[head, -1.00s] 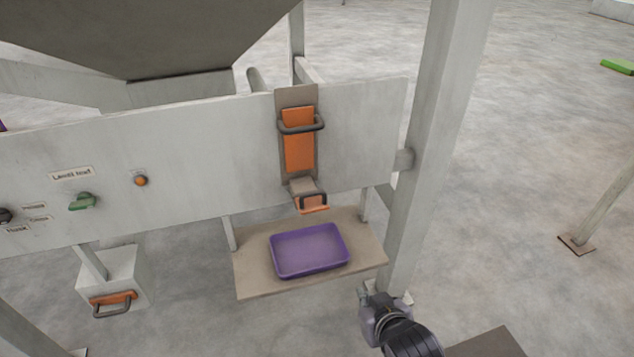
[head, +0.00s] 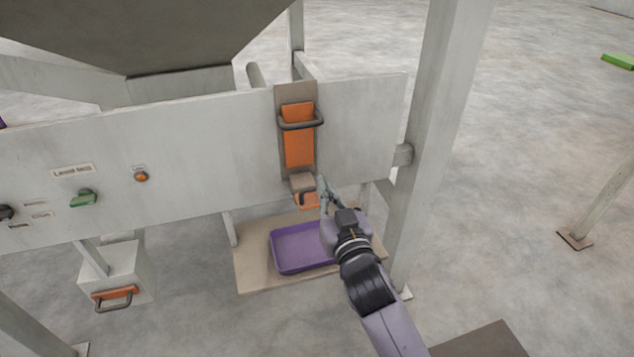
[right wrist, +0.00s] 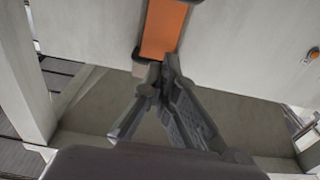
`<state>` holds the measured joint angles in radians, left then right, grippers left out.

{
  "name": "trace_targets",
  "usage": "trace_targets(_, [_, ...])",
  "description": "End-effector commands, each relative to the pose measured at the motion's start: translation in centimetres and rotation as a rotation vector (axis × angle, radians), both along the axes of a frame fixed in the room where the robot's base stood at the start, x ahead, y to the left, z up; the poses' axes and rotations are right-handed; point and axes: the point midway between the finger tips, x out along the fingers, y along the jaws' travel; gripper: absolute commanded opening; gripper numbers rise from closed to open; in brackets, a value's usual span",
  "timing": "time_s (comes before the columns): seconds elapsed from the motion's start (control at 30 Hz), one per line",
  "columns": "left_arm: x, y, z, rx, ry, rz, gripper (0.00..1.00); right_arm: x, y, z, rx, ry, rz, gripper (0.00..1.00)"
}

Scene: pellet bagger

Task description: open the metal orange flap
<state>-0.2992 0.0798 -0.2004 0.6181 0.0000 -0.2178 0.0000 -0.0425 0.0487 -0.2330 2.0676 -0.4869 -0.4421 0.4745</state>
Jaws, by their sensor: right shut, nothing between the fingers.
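A small orange flap (head: 309,202) with a dark handle hangs at the mouth of the short spout (head: 302,184) on the grey panel. Above it, a taller orange plate (head: 298,148) with a dark bar handle sits on a brown backing; an orange strip (right wrist: 163,28) shows in the right wrist view. My right gripper (head: 323,187) is shut and empty, just right of the spout and flap, partly covering the flap's handle. Its fingers converge in the right wrist view (right wrist: 160,72). I cannot tell whether it touches the handle. My left gripper is out of view.
A purple tray (head: 297,250) lies on a brown shelf (head: 250,276) below the spout, partly behind my right arm. A grey post (head: 432,140) stands to the right. A box with another orange handled piece (head: 114,294) is at lower left. A green knob (head: 83,198) is on the panel.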

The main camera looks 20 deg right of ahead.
Motion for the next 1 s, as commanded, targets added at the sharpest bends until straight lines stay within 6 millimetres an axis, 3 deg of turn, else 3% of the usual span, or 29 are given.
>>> trace_targets(0.37, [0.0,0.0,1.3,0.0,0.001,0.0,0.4,8.1,0.2,0.7,-0.003,-0.001,0.0,0.0])
trace_targets(0.4, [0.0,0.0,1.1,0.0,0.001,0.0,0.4,7.5,0.2,-0.8,0.0,0.008,-0.002,0.0])
trace_targets(0.6, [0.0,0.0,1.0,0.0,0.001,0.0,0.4,6.7,0.2,-2.9,-0.001,0.004,-0.001,0.0])
trace_targets(1.0, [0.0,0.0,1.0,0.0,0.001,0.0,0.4,6.5,0.2,-3.5,-0.001,0.002,-0.001,0.0])
